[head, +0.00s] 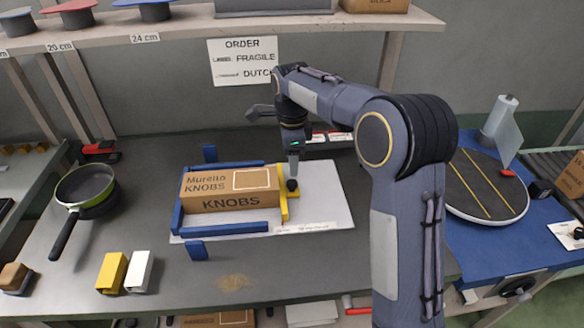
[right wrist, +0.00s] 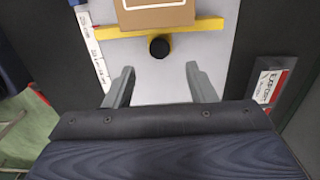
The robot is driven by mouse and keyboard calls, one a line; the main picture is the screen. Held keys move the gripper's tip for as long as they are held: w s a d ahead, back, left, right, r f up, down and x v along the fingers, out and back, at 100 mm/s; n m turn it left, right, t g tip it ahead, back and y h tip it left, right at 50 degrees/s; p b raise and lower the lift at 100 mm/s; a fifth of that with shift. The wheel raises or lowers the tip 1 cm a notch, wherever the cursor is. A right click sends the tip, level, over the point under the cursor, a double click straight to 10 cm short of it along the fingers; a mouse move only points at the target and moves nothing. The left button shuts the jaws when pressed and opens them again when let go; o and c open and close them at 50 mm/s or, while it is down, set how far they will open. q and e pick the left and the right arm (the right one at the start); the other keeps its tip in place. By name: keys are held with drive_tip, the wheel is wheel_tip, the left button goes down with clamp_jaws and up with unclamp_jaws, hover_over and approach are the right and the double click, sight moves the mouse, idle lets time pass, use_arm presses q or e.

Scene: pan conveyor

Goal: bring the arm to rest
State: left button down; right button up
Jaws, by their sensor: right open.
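My right arm reaches in from the lower right of the head view, and its gripper (head: 292,168) points down above the white board, near the yellow bar and its black knob. In the right wrist view the right gripper (right wrist: 160,88) has its two fingers wide apart with nothing between them. The black knob (right wrist: 159,47) lies just ahead of the fingertips, against the yellow bar (right wrist: 150,33). A cardboard box marked Murello Knobs (head: 230,190) sits between blue rails on the board, with the yellow bar at its right end. My left gripper is not in view.
A frying pan (head: 85,187) is on the left of the grey table. Yellow and white blocks (head: 112,272) stand at the front left. A round turntable (head: 485,185) is on the right. A shelf (head: 200,30) runs across the back, with an order sign (head: 243,62) below it.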

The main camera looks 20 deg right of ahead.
drive_tip(key=shift+r, duration=0.3)
drive_tip(key=shift+s+d+r, duration=0.1)
drive_tip(key=shift+s+r, duration=0.05)
drive_tip(key=s+d+r+n+t+y+p, duration=0.1)
drive_tip(key=s+r+n+t+y, duration=0.15)
drive_tip(key=s+n, duration=0.6)
drive_tip(key=s+d+r+n+t+y+p, duration=0.1)
drive_tip(key=s+r+n, duration=0.3)
drive_tip(key=s, duration=1)
drive_tip(key=s+a+f+n+t, duration=0.2)
drive_tip(key=s+n, duration=0.4)
drive_tip(key=s, duration=0.3)
wheel_tip(320, 180, down, 2)
drive_tip(key=shift+a+f+n+p, duration=0.1)
drive_tip(key=shift+a+n+p, duration=0.25)
drive_tip(key=shift+a, duration=0.15)
drive_tip(key=shift+s, duration=0.1)
